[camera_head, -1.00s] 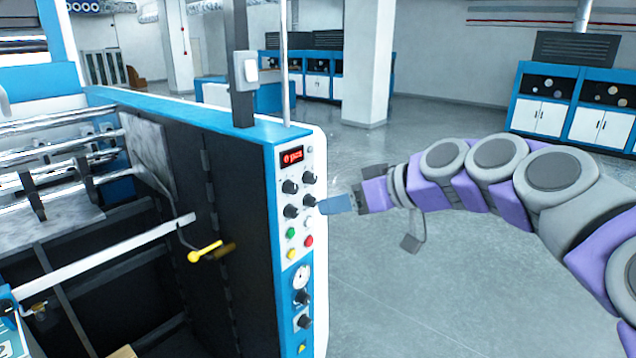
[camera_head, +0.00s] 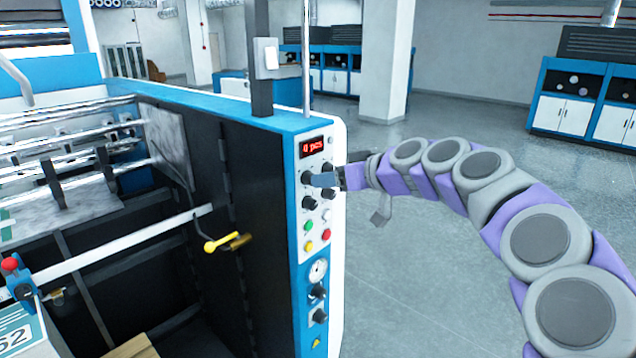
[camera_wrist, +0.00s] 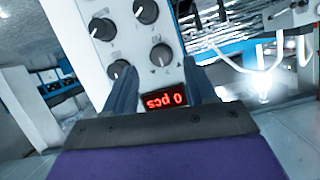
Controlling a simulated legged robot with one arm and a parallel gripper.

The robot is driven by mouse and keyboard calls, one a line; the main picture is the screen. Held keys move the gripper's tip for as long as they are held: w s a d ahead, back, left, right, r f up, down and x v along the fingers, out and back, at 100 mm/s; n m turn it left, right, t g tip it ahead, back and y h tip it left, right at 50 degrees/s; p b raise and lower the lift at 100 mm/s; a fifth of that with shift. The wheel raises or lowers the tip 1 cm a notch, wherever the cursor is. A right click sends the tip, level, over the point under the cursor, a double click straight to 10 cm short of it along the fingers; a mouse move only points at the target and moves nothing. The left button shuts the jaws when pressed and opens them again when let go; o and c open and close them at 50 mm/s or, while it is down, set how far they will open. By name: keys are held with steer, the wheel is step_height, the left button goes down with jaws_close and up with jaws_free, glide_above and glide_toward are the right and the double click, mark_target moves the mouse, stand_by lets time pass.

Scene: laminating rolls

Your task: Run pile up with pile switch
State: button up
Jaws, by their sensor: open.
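The control panel (camera_head: 318,220) on the blue and white machine has a red display (camera_head: 312,146) with several black knobs below it. I cannot read which one is the pile switch. My gripper (camera_head: 323,180) is in front of the upper knobs, its tip beside the upper left knob (camera_head: 307,178). The wrist view shows the panel upside down. There my open fingers (camera_wrist: 160,68) are spread, with one knob (camera_wrist: 161,54) between and just beyond their tips. The display (camera_wrist: 167,100) reads 0 pcs. Contact with the knob cannot be told. A wooden board (camera_head: 135,347) shows low inside the machine.
Below the knobs are a green button (camera_head: 307,225), a red button (camera_head: 325,234) and a gauge (camera_head: 318,270). A yellow-handled crank (camera_head: 222,243) juts from the machine's dark side. Open floor (camera_head: 420,290) lies to the right.

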steer(key=x, duration=0.4)
steer(key=shift+w+a+f, duration=0.1)
steer(key=shift+w+a, duration=0.15)
steer(key=shift+a, duration=0.05)
steer(key=shift+c, duration=0.5)
steer(key=c, duration=0.9)
steer(key=shift+c, duration=0.2)
